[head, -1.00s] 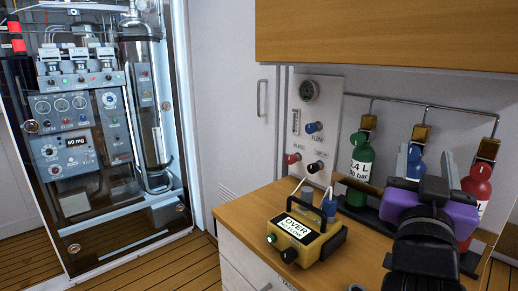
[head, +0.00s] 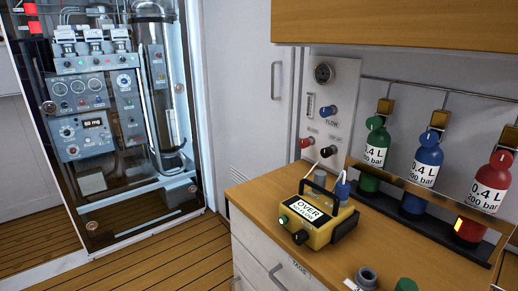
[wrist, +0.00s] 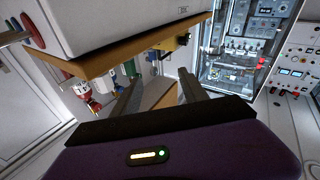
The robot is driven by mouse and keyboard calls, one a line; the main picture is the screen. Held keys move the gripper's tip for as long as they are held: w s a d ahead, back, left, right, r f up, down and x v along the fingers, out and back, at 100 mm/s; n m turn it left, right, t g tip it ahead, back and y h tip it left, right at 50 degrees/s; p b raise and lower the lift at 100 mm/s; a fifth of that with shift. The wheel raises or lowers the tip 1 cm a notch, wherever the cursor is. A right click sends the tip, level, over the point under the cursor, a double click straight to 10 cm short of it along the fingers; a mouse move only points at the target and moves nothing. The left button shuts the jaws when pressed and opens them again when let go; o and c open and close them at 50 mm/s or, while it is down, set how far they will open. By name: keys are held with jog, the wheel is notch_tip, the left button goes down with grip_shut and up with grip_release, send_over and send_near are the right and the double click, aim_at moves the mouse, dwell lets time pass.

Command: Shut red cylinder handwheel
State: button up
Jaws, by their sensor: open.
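The red cylinder (head: 490,185) stands upright at the right end of the rack in the head view, with a white label. Its red handwheel (head: 501,158) is on top, below a brass-coloured block; whether it is turned open or shut cannot be told. The red cylinder also shows small at the left in the wrist view (wrist: 84,91). My gripper (wrist: 158,78) shows only in the wrist view. Its two dark fingers are apart with nothing between them. The red cylinder lies to the left of the fingers there, not touching them.
A green cylinder (head: 371,155) and a blue cylinder (head: 426,165) stand left of the red one. A yellow meter box (head: 318,222) sits on the wooden counter (head: 260,195). A grey ring-shaped part (head: 367,278) is at the front. A wooden-faced cabinet (head: 400,22) overhangs the cylinders.

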jog(key=s+d+f+m+g+h, duration=0.1)
jog(key=s+f+g, duration=0.3)
jog(key=s, duration=0.5)
jog(key=s+f+m+g, duration=0.1)
jog(key=s+f+m, duration=0.1)
jog(key=s+f, duration=0.55)
notch_tip(320, 180, up, 20)
jog(key=p, duration=1.7)
jog(key=shift+s+f, duration=0.15)
jog(key=shift+s, duration=0.15)
jog(key=shift+d, duration=0.1)
